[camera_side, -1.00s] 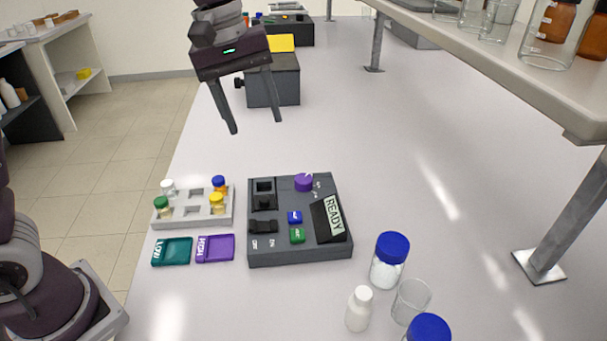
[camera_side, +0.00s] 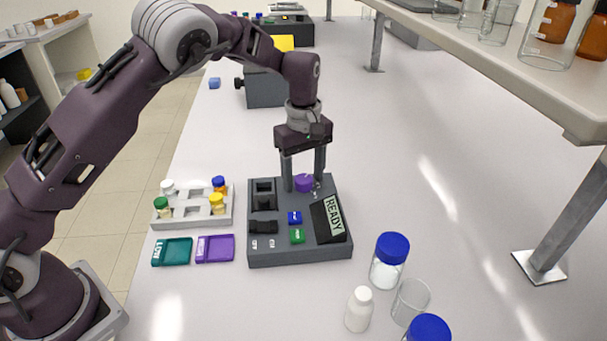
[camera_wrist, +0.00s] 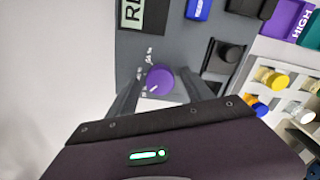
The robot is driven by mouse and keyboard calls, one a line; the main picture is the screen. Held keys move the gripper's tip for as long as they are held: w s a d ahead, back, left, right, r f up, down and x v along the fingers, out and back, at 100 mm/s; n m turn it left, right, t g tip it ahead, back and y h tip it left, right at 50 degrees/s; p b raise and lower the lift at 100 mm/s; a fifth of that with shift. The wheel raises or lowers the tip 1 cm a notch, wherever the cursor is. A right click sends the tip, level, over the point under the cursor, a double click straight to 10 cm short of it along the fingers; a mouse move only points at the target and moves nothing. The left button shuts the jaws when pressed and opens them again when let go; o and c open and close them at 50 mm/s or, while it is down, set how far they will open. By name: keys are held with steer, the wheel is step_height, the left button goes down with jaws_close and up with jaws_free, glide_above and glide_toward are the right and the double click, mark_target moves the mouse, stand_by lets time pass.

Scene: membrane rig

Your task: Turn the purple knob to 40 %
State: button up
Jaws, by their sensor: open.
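The purple knob (camera_side: 304,184) is at the back of the dark grey control box (camera_side: 266,252), behind the tilted display reading READY (camera_side: 334,216). In the wrist view the knob (camera_wrist: 160,78) shows a white pointer line toward the lower left, with small scale marks beside it. My gripper (camera_side: 303,188) points straight down at the knob, one finger on either side. In the wrist view my gripper (camera_wrist: 160,90) has its fingers apart, with a gap to the knob on both sides. The far side of the knob's scale is hard to read.
Bottles and a beaker (camera_side: 411,300) stand at front right.

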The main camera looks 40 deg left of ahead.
steer(key=shift+c, duration=0.5)
jaws_close()
steer(key=shift+m, duration=0.3)
steer(key=m, duration=0.9)
steer(key=shift+m, duration=0.3)
steer(key=shift+o, duration=0.5)
jaws_free()
